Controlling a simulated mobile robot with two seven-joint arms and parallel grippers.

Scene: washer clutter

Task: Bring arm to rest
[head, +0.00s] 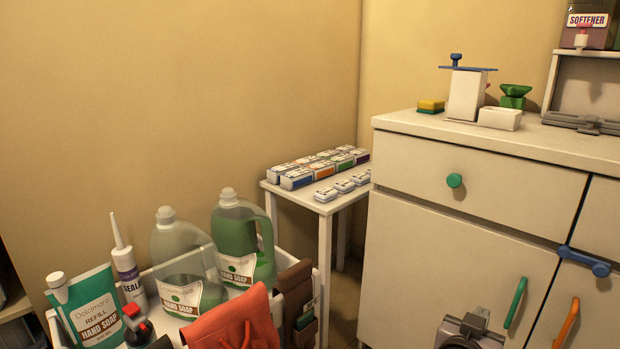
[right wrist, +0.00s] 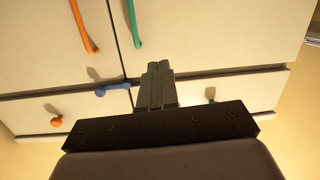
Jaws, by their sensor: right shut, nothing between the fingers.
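My right gripper (head: 472,328) shows at the bottom edge of the head view, in front of the white cabinet's lower door (head: 440,260). In the right wrist view its two grey fingers (right wrist: 157,84) are together with nothing between them. They point toward the cabinet front, which appears upside down there. I see no object in the gripper. Most of my right arm is out of the frame. My left gripper is in neither view.
The cabinet has a green knob (head: 454,180), a blue handle (head: 584,262), a green handle (head: 515,302) and an orange handle (head: 566,322). A white side table (head: 325,207) bears small boxes. A cart at the lower left holds soap bottles (head: 243,240) and a red cloth (head: 232,325).

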